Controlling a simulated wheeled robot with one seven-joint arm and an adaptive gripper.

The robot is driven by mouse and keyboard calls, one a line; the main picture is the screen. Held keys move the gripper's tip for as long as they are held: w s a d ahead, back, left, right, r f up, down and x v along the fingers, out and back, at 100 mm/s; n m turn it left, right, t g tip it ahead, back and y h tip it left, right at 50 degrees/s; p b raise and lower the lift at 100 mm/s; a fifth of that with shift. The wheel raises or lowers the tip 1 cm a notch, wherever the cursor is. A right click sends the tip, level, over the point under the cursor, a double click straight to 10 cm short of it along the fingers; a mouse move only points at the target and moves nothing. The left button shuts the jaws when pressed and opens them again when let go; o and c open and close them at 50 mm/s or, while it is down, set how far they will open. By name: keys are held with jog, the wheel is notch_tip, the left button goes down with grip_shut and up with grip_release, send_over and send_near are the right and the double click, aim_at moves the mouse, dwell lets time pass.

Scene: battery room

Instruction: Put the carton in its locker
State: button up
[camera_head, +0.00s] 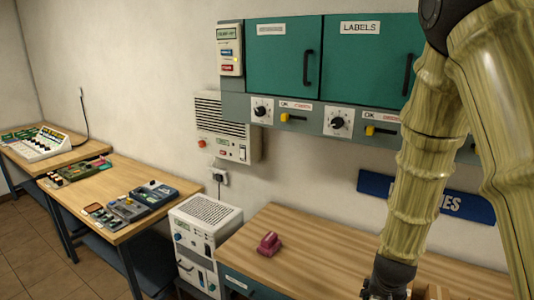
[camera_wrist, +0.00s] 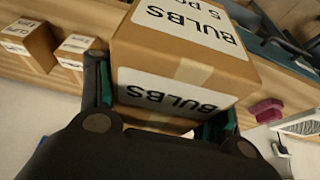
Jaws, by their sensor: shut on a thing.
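A brown cardboard carton (camera_wrist: 190,72) with white labels reading BULBS fills the middle of the wrist view. My gripper (camera_wrist: 165,105) is shut on it, with one dark-and-green finger on each side. In the head view my gripper (camera_head: 388,280) is low at the right, over the wooden bench; the carton is mostly hidden or out of frame there. Two teal lockers hang on the wall, both doors closed. The right locker (camera_head: 365,65) is labelled LABELS. The left locker (camera_head: 283,60) has a label too small to read. My arm hides what lies further right.
Knobs and yellow switches (camera_head: 338,122) sit under the lockers. A pink object (camera_head: 269,244) lies on the bench (camera_head: 315,245). Two smaller labelled cartons (camera_wrist: 30,40) stand at the left in the wrist view. A blue wall sign (camera_head: 375,184) is partly hidden by my arm.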

jog(key=shift+n, duration=0.6)
jog(key=f, duration=0.1)
jog(key=w+a+f+b, duration=0.1)
jog(key=f, duration=0.1)
jog(key=a+f, duration=0.1)
jog(key=f, duration=0.1)
jog(key=shift+w+f+b, duration=0.1)
jog(key=shift+w+b, duration=0.1)
jog(key=shift+b, duration=0.15)
jog(key=a+f+n+b, duration=0.1)
jog(key=a+f+b, duration=0.1)
jog(key=f, duration=0.3)
jog(key=s+a+f+n+y+b, duration=0.1)
jog(key=a+f+n+b, duration=0.1)
jog(key=a+f, duration=0.3)
jog(key=a+f+n+y+b, duration=0.1)
jog(key=a+f+b, duration=0.2)
jog(key=f, duration=0.3)
jog(key=shift+s+a+n, duration=0.15)
jog(key=shift+a+n, duration=0.25)
jog(key=shift+a, duration=0.2)
jog(key=shift+r, duration=0.1)
